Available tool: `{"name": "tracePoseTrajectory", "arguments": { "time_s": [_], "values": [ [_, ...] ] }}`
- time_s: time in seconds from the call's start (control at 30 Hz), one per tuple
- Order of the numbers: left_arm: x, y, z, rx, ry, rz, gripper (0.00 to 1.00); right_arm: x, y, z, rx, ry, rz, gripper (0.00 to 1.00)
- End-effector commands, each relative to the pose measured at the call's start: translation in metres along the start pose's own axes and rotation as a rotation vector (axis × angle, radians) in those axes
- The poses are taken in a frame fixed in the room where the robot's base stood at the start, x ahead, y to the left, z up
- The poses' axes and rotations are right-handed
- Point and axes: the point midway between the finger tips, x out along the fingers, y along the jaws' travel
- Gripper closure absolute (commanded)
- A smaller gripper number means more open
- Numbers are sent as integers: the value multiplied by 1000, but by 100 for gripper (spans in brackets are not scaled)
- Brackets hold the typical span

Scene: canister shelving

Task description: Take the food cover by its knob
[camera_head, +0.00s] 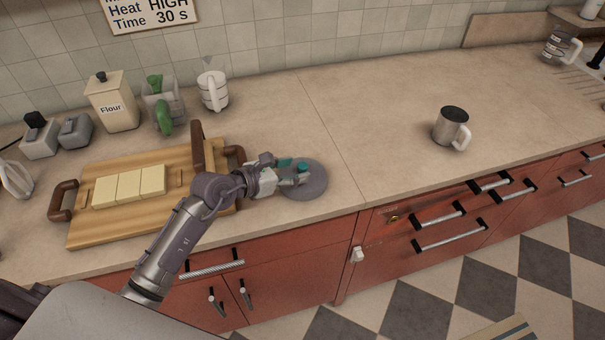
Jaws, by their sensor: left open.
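The food cover (314,186) appears as a grey, round disc-like shape on the counter, right of the wooden board, near the counter's front edge. My left gripper (294,169) reaches in from the left and is open over the cover's upper left part. Its teal fingertip pads show against the cover. The knob cannot be made out; the fingers overlap that area. I cannot tell whether the fingers touch the cover. My right gripper is not in view.
The wooden board (110,225) with pale blocks (130,186) lies under my left arm. A flour canister (113,104), a green-and-clear item (162,105) and a white-handled jug (213,92) stand behind. A metal mug (451,127) stands right. The counter between cover and mug is clear.

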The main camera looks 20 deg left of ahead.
Motion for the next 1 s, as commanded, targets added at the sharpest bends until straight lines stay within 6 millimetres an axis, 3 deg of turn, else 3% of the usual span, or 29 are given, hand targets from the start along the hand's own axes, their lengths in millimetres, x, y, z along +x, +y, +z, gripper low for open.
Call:
{"name": "tracePoseTrajectory", "arguments": {
  "time_s": [0.2,0.5,0.83,1.0],
  "values": [
    [31,2,4,-3,-1,-1,44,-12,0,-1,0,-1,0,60],
    [36,2,2,1,0,0,44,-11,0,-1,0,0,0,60],
    [36,2,2,0,0,0,97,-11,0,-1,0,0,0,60],
    [36,2,3,0,0,0,100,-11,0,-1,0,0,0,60]
  ]
}}
